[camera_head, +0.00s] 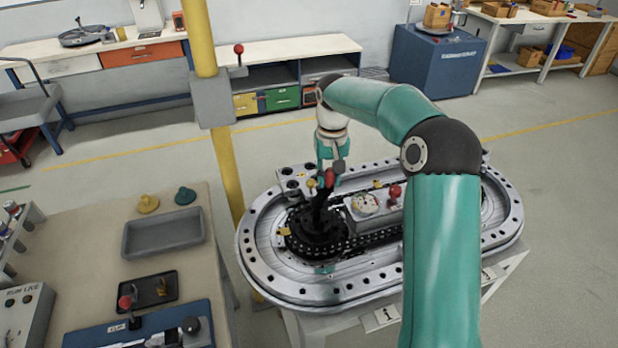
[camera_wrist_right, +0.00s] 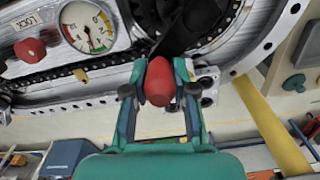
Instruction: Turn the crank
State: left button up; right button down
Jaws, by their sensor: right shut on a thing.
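The crank (camera_head: 320,208) is a black arm with a red knob (camera_head: 330,178), standing over the black sprocket at the left end of the oval ring track (camera_head: 262,272). My right gripper (camera_head: 329,172) is shut on the red knob from above. In the right wrist view the knob (camera_wrist_right: 159,84) sits between the two teal fingers, and the black crank arm (camera_wrist_right: 181,34) runs beyond it. Part of the knob is hidden by the fingers in the head view. My left gripper is not in view.
A dial gauge (camera_head: 365,204) and a red lock knob (camera_head: 395,191) sit on the track's middle plate. A yellow post (camera_head: 228,165) stands close to the left of the track. A bench with a grey tray (camera_head: 163,233) is at the front left. Floor is open on the right.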

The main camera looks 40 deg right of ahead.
jog(key=shift+s, duration=0.35)
jog(key=c, duration=0.9)
grip_release()
jog(key=shift+c, duration=0.2)
jog(key=shift+r, duration=0.5)
notch_tip(320, 180, up, 10)
jog(key=shift+w+f, duration=0.1)
jog(key=shift+f, duration=0.05)
jog(key=shift+r, duration=0.6)
